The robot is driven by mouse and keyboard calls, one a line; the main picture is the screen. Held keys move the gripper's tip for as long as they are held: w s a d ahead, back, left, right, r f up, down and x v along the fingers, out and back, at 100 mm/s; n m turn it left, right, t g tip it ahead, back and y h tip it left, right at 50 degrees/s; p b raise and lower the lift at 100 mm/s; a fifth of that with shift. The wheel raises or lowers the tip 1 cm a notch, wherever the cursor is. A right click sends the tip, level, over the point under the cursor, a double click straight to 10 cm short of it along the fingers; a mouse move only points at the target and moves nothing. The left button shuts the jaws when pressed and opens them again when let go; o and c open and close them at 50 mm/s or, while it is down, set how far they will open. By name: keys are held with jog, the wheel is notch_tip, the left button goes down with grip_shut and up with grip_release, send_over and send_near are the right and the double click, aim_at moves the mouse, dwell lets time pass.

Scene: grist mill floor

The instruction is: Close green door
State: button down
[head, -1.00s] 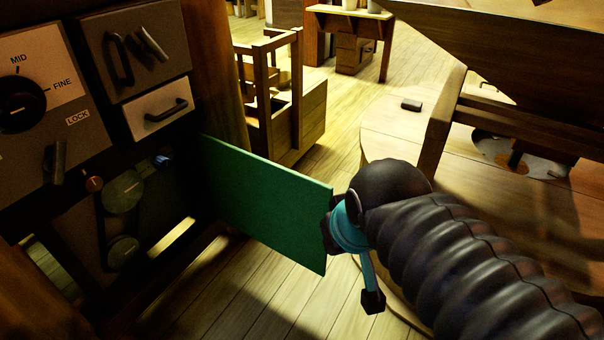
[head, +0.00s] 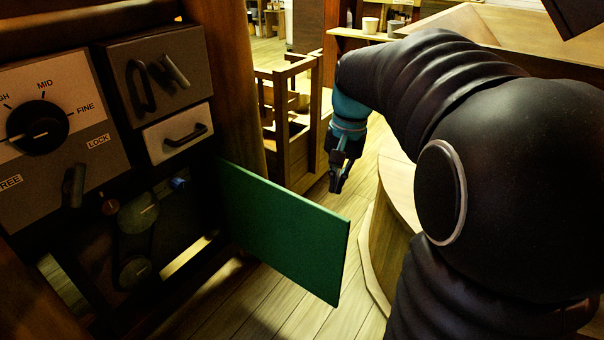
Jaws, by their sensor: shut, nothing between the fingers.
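The green door (head: 285,232) stands open in the head view. It is a flat panel that sticks out to the right from the dark machine cabinet (head: 150,215), its hinge side at the wooden post. The opening beside it shows pulleys inside. My gripper (head: 337,188) points downward above and behind the door's free right end, apart from it as far as I can see. Its fingers are together and hold nothing. My black ribbed arm fills the right side of the picture.
The cabinet carries a dial (head: 38,130), a lock lever (head: 73,185) and a drawer with a handle (head: 180,135). A round wooden platform (head: 398,190) stands close on the right, partly behind my arm. A wooden frame (head: 290,125) stands behind. Floor boards in front are clear.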

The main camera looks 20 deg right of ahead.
jog(key=w+d+f+m+g+y, duration=0.1)
jog(key=w+d+f+m, duration=0.1)
jog(key=w+d+f, duration=0.3)
jog(key=w+d+f+m+g+y, duration=0.1)
jog(key=w+d+m+g, duration=0.1)
jog(key=w+d, duration=0.3)
jog(key=s+a+f, duration=0.4)
jog(key=s+f, duration=0.1)
jog(key=f, duration=0.5)
jog(key=shift+s+a, duration=0.35)
